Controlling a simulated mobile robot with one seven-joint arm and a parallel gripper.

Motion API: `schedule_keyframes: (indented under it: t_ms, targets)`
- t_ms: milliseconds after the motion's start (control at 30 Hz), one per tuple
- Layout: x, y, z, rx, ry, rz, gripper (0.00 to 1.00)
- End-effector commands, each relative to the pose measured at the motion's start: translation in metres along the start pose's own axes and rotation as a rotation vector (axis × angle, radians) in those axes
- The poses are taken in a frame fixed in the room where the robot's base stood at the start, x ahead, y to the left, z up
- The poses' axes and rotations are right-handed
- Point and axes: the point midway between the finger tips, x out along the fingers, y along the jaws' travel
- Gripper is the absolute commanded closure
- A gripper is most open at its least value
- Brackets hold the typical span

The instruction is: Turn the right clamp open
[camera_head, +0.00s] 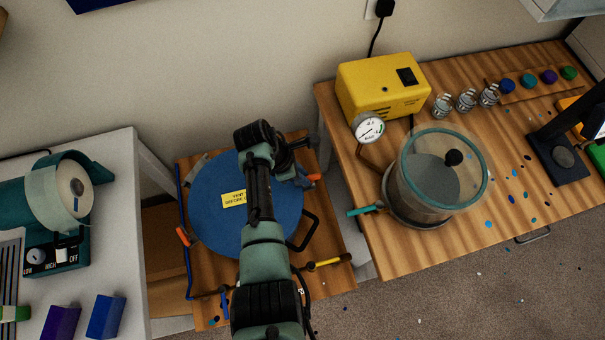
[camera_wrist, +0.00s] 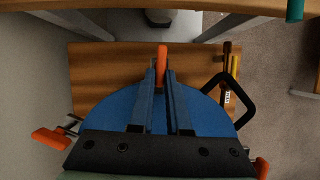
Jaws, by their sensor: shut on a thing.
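A round blue lid (camera_head: 212,205) with a yellow label (camera_head: 234,198) lies on a low wooden surface in the head view. The right clamp (camera_head: 314,177) has an orange handle at the lid's right edge. My gripper (camera_head: 304,179) reaches over the lid to it. In the wrist view, my gripper's fingers (camera_wrist: 162,74) are shut on the orange handle of the right clamp (camera_wrist: 162,52), which sticks out beyond the fingertips. Another orange clamp handle (camera_head: 183,236) is at the lid's left edge. The clamp's base is mostly hidden by my gripper.
A black loop handle (camera_head: 310,236) and a yellow-handled tool (camera_head: 325,264) lie near the lid's front right. A wooden bench at the right holds a clear chamber (camera_head: 437,190) with a teal valve handle (camera_head: 364,210), and a yellow pump (camera_head: 383,88). A white bench stands left.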

Motion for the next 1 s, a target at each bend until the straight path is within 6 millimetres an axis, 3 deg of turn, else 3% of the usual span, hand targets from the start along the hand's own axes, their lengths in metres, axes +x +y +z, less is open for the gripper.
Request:
schedule_keyframes:
  t_ms: [1000]
  targets:
    - [0.008, 0.017, 0.006, 0.839, 0.000, -0.346, 1.00]
